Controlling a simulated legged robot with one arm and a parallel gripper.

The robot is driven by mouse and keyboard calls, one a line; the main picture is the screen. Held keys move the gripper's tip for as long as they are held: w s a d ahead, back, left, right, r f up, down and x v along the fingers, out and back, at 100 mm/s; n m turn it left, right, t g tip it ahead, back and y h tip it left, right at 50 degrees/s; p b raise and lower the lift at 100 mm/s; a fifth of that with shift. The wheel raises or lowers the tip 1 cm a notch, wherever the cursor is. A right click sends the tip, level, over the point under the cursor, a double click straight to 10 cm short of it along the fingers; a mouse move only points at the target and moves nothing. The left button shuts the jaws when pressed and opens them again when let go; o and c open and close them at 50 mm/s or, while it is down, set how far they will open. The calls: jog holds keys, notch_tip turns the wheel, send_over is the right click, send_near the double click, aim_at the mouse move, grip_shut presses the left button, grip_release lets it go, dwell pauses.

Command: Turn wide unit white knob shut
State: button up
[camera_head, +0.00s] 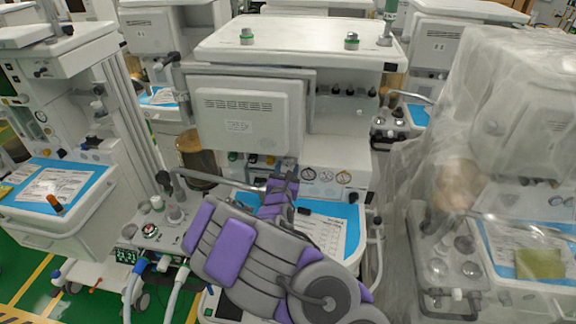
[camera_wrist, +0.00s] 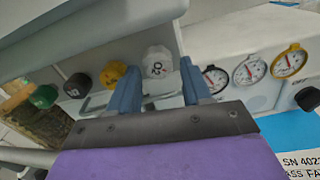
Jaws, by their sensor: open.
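The white knob (camera_wrist: 157,62) is on the front panel of the cart's wide unit, under the monitor, in the wrist view. It bears dark markings that I cannot read with certainty. My gripper (camera_wrist: 159,80) is open, with one blue-grey finger on each side of the knob in the picture. I cannot tell whether the fingers are level with the knob or still short of it, and no contact shows. In the head view my gripper (camera_head: 289,163) reaches up to the panel below the monitor, and the white knob is hidden behind it.
Left of the white knob are a yellow knob (camera_wrist: 113,73), a black knob (camera_wrist: 78,85) and a green knob (camera_wrist: 43,96). Round gauges (camera_wrist: 249,70) sit to the right. The monitor (camera_head: 250,112) overhangs the panel. A plastic-draped cart (camera_head: 500,120) stands to the right.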

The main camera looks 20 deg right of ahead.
aim_at(287, 164)
jog(key=shift+x, duration=1.5)
jog(key=shift+w+a, duration=0.1)
jog(key=shift+a, duration=0.05)
jog(key=c, duration=0.8)
jog(key=shift+o, duration=0.2)
